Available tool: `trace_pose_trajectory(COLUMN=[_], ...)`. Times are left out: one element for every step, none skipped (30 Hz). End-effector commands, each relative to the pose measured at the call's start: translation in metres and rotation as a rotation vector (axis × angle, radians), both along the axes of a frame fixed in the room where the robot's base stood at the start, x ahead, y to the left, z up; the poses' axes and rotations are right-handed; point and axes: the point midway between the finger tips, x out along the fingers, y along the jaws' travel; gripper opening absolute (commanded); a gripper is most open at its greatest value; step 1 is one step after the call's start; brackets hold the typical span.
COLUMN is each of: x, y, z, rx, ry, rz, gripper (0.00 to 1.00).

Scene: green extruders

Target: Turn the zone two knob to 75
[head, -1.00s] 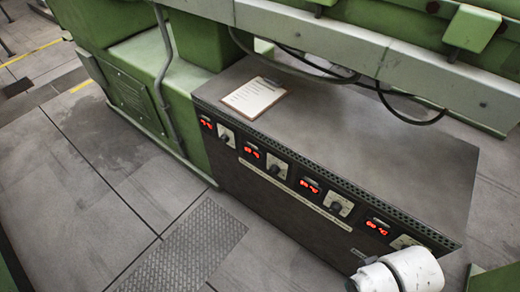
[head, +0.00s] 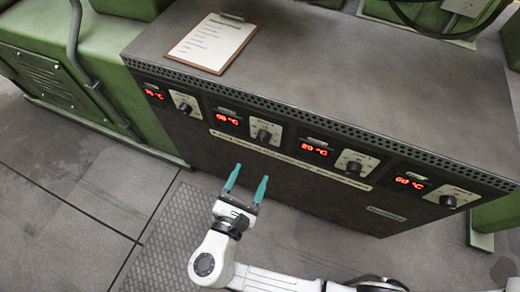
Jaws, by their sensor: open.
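A dark control cabinet has a row of small black knobs on pale plates, each with a red temperature display to its left. The second knob from the left (head: 263,135) is beside the second display (head: 228,118), whose digits are too small to read surely. Zone labels are not legible, so I cannot confirm which knob is zone two. My gripper (head: 248,178) has two teal fingers, spread apart and empty. In the picture it is below the second knob, pointing up toward the panel, and apart from it.
Other knobs are the first (head: 185,107), third (head: 354,166) and fourth (head: 447,200). A clipboard (head: 213,42) lies on the cabinet top (head: 360,75). Green machinery (head: 50,80) stands at left. The floor (head: 60,225) in front is clear, with a textured plate.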

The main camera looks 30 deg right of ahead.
Motion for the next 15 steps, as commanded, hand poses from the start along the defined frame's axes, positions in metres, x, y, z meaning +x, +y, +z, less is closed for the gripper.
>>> trace_pose_trajectory(x=[0.001,0.002,0.004,0.005,0.007,0.01,0.013,0.016,0.02,0.024,0.028,0.032,0.036,0.039,0.044], y=[0.005,0.006,0.005,0.004,0.002,-0.003,-0.006,-0.011,-0.016,-0.02,-0.025,-0.031,-0.036,-0.04,-0.045], z=[-0.001,-0.001,0.0,0.0,0.0,0.0,0.0,0.0,0.001,0.0,0.0,0.0,0.0,0.0,0.0], rx=[-0.025,-0.036,-0.043,-0.045,-0.046,-0.044,-0.044,-0.043,-0.042,-0.043,-0.042,-0.042,-0.041,-0.042,-0.042], ry=[0.001,0.003,0.003,0.003,0.003,0.004,0.003,0.003,0.002,0.001,0.001,0.001,0.001,0.001,0.001], rz=[0.016,0.02,0.024,0.026,0.025,0.023,0.022,0.021,0.021,0.02,0.021,0.02,0.019,0.02,0.02], gripper=[0.64,0.64,0.64,0.64,0.64,0.64,0.64,0.64,0.64,0.64,0.64,0.64,0.64,0.64,0.64])
